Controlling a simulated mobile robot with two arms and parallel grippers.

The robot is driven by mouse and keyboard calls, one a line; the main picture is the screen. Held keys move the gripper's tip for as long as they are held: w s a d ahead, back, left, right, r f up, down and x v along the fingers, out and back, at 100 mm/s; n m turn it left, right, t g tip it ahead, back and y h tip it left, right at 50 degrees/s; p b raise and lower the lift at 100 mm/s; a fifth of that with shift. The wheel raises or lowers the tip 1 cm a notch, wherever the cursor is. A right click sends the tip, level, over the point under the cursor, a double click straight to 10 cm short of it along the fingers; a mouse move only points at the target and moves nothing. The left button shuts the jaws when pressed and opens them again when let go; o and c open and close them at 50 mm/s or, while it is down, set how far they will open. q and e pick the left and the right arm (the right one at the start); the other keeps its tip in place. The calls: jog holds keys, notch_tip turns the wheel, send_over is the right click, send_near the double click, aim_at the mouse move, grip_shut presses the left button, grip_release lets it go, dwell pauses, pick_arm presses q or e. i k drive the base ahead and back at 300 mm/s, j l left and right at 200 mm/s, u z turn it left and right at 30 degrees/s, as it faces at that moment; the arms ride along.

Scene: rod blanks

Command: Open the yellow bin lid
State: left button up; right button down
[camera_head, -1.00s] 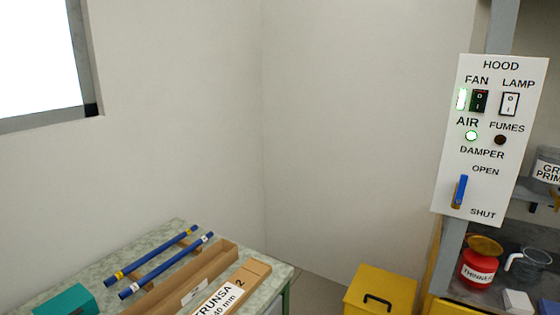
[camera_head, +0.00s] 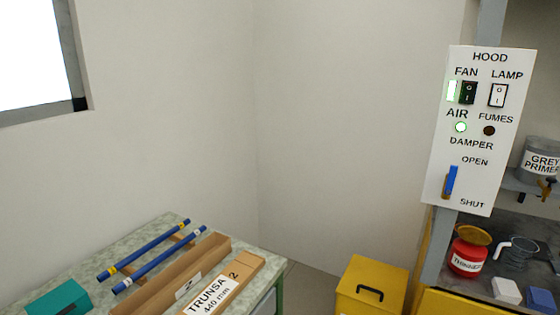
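The yellow bin (camera_head: 352,303) stands on the floor at the bottom of the head view, between the green-topped table and the hood shelves. Its yellow lid (camera_head: 385,273) lies shut on top and has a black handle (camera_head: 370,293). The lower part of the bin is cut off by the picture edge. Neither of my grippers shows in the head view.
A table (camera_head: 150,238) at the left holds two blue rods (camera_head: 145,250), a cardboard box (camera_head: 225,290) and a teal object (camera_head: 58,299). A white HOOD panel (camera_head: 478,130) hangs at the right, before shelves with a red thinner pot (camera_head: 467,256) and a grey primer can (camera_head: 540,160).

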aim_at(380, 286)
jog(key=z, duration=0.8)
jog(key=i+z, duration=0.1)
jog(key=z, duration=1.45)
jog(key=i+z, duration=0.1)
jog(key=z, duration=1.5)
jog(key=j+z, duration=0.1)
jog(key=z, duration=0.65)
jog(key=j+z, duration=0.1)
jog(key=z, duration=1.5)
jog(key=k+j+z, duration=0.15)
jog(key=z, duration=0.2)
jog(key=k+z, duration=0.15)
jog(key=z, duration=0.2)
jog(key=k+u, duration=0.3)
jog(key=u, duration=0.15)
jog(key=k+j+u, duration=0.1)
jog(key=k+u, duration=0.2)
jog(key=u, duration=0.15)
jog(key=k+u, duration=0.1)
jog(key=u, duration=0.4)
jog(key=k+u, duration=0.1)
jog(key=u, duration=0.4)
jog(key=k+u, duration=0.1)
jog(key=u, duration=0.4)
jog(key=k+j+u, duration=0.1)
jog(key=u, duration=0.4)
jog(key=j+u, duration=0.15)
jog(key=u, duration=0.3)
jog(key=k+j, duration=0.05)
